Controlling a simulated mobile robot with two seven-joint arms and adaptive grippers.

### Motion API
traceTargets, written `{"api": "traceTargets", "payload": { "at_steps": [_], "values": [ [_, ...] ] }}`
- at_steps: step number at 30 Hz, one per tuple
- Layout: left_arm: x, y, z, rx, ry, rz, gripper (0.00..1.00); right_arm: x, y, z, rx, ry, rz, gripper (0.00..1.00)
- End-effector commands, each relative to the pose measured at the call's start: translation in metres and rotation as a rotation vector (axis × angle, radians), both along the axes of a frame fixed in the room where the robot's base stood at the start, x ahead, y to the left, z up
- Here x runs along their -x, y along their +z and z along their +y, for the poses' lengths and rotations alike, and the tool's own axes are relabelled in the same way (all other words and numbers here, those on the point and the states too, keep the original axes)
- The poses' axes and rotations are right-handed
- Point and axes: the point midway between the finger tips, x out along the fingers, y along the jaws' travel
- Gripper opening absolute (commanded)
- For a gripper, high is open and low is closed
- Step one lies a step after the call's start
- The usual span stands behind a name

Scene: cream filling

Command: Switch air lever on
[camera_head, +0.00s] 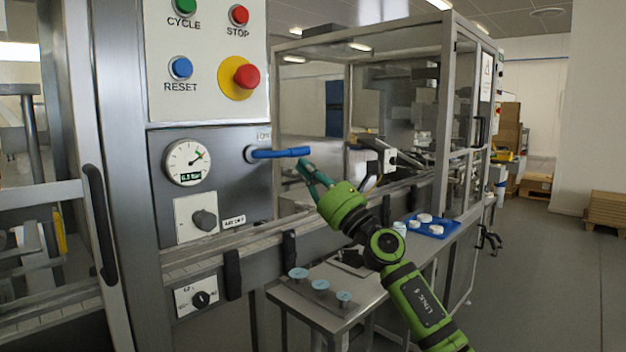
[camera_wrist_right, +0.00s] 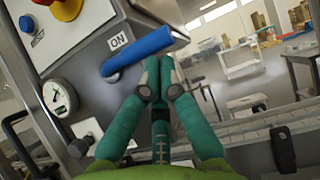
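The blue air lever (camera_head: 280,153) sticks out to the right, roughly level, from the grey machine panel. In the right wrist view the lever (camera_wrist_right: 140,51) crosses above my fingers, beside a white "ON" label (camera_wrist_right: 118,40). My left gripper is not in view.
A pressure gauge (camera_head: 187,162) and a dark knob (camera_head: 205,220) sit left of and below the lever. Push buttons are above, including a red stop on yellow (camera_head: 240,77). A metal table (camera_head: 330,290) with small round items and a blue tray (camera_head: 432,232) stand below right.

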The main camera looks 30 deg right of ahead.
Motion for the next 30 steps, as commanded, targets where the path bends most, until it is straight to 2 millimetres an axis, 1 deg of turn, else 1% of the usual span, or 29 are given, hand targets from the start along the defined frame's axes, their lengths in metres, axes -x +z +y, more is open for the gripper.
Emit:
{"api": "traceTargets", "payload": {
  "at_steps": [6,9,11,12,13,16,18,24,27,30],
  "values": [
    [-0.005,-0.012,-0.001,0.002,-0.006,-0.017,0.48,0.002,-0.015,-0.003,0.0,0.0,0.001,0.0],
    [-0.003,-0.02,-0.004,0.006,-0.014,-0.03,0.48,0.003,-0.026,-0.005,0.0,0.0,0.001,0.0],
    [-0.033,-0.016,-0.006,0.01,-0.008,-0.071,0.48,0.004,-0.032,-0.006,0.0,0.001,0.001,0.0],
    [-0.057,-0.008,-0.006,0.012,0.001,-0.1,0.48,0.004,-0.036,-0.007,0.0,0.001,0.0,0.0],
    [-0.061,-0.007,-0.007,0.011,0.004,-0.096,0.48,0.005,-0.039,-0.007,0.0,0.001,0.0,0.0],
    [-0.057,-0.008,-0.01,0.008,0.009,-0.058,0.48,0.009,-0.048,-0.011,0.001,0.001,0.001,0.0],
    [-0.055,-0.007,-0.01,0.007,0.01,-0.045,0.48,0.024,-0.057,-0.016,0.006,0.0,0.003,0.0],
    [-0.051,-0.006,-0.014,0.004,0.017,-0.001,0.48,0.058,-0.081,-0.028,0.003,0.002,0.003,0.0],
    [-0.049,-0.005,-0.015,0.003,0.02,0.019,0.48,0.07,-0.088,-0.032,0.003,0.002,0.002,0.0],
    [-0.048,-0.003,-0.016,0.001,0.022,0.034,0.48,0.078,-0.093,-0.035,0.002,0.003,0.002,0.0]
  ]
}}
